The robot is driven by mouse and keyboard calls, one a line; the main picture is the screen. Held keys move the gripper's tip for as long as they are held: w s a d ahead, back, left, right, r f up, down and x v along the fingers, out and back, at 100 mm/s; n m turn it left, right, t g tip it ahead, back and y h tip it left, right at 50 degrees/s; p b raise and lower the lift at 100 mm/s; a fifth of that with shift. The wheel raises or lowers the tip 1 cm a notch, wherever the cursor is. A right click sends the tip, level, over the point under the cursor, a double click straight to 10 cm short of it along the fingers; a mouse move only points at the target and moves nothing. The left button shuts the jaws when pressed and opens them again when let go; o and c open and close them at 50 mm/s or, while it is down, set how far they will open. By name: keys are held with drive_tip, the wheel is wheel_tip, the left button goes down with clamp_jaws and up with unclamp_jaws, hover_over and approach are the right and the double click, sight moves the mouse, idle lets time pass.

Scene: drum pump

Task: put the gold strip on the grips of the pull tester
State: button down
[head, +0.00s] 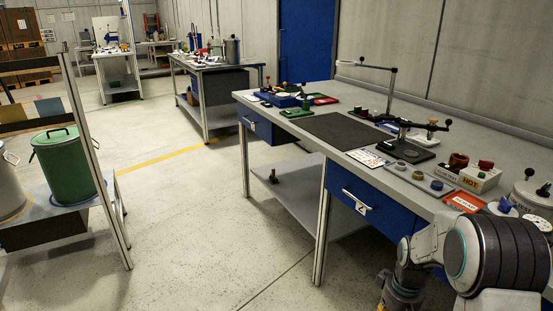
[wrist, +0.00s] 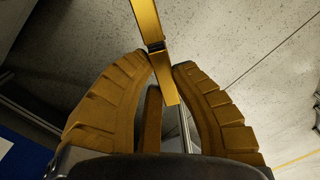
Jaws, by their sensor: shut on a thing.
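In the wrist view, my gripper (wrist: 162,64) is shut on the gold strip (wrist: 146,18). The strip is long, flat and shiny, with a dark band across it near the fingertips. Its upper end runs out of the top of the view, and its lower end shows between the two ribbed fingers. Behind it is speckled floor. In the head view, my arm is at the lower right, beside the front of the near bench, with the gripper (head: 397,298) cut off by the bottom edge. The strip is not visible there. I cannot tell which device is the pull tester.
The near bench (head: 290,120) carries a dark mat (head: 345,130), a black stand with a crossbar (head: 408,150), a tray of round pieces (head: 430,181) and a box marked HOT (head: 478,178). A green drum (head: 70,165) stands at left. The floor between is clear.

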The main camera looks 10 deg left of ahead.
drive_tip(key=shift+a+r+m+p, duration=0.2)
drive_tip(key=shift+r+m+p, duration=0.8)
drive_tip(key=shift+p, duration=3.3)
drive_tip(key=s+r+p, duration=0.1)
drive_tip(key=p, duration=0.4)
drive_tip(key=shift+m, duration=0.4)
drive_tip(key=p, duration=0.3)
drive_tip(key=shift+s+m+p, duration=0.3)
drive_tip(key=shift+m+p, duration=0.05)
drive_tip(key=shift+m, duration=0.05)
drive_tip(key=shift+s, duration=0.1)
drive_tip(key=shift+p, duration=0.4)
drive_tip(key=shift+a, duration=0.15)
